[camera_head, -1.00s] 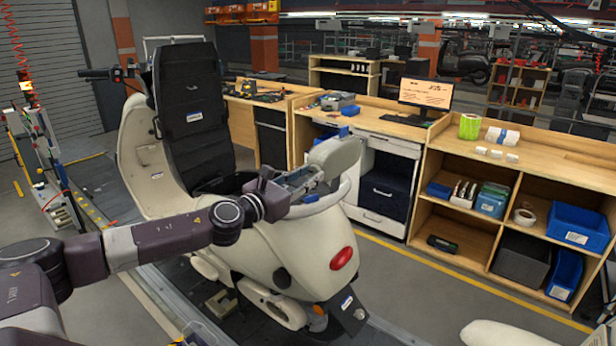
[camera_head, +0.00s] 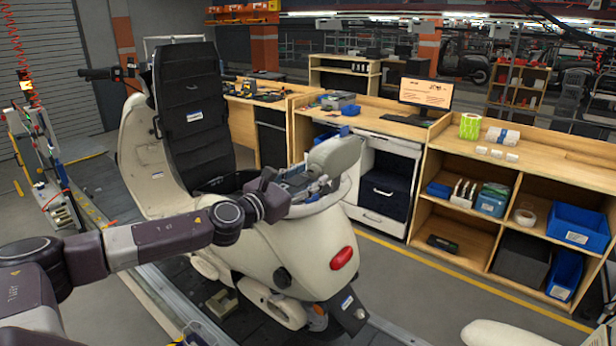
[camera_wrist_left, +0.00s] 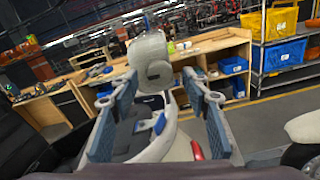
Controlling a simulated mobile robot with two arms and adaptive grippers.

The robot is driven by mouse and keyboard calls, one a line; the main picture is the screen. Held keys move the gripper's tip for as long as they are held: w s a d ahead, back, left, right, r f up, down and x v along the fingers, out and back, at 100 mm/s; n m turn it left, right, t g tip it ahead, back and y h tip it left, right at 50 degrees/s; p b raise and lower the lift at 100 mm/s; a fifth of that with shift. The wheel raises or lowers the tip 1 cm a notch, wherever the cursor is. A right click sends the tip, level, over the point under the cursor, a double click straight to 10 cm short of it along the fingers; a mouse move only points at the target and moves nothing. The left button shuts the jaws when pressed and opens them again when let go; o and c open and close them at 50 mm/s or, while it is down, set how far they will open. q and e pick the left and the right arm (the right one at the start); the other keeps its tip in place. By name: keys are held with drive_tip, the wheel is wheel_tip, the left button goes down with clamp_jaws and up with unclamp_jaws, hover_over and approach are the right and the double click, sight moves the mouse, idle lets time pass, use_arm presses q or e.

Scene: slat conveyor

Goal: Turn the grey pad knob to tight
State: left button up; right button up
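The grey pad (camera_head: 335,155) stands at the rear of a cream scooter (camera_head: 300,245). In the left wrist view the grey pad (camera_wrist_left: 146,50) is upright, straight ahead between the finger tips. A round grey shape (camera_wrist_left: 159,72) low on its near face may be the knob; its setting cannot be read. My left gripper (camera_head: 318,186) is at the scooter's rear, just below and in front of the pad. In the left wrist view my left gripper (camera_wrist_left: 166,88) has its two fingers wide apart with nothing held between them. My right gripper is not in view.
The upright black seat (camera_head: 190,105) is to the left of the pad. A rail (camera_head: 325,203) curves around the scooter's rear beneath my gripper. A wooden shelf unit (camera_head: 470,245) stands to the right, across a strip of free floor. A white rounded body (camera_head: 505,333) is at bottom right.

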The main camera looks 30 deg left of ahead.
use_arm(q)
drive_tip(key=shift+s+a, duration=0.15)
drive_tip(key=shift+s, duration=0.35)
drive_tip(key=s, duration=1.1)
drive_tip(key=shift+a, duration=0.35)
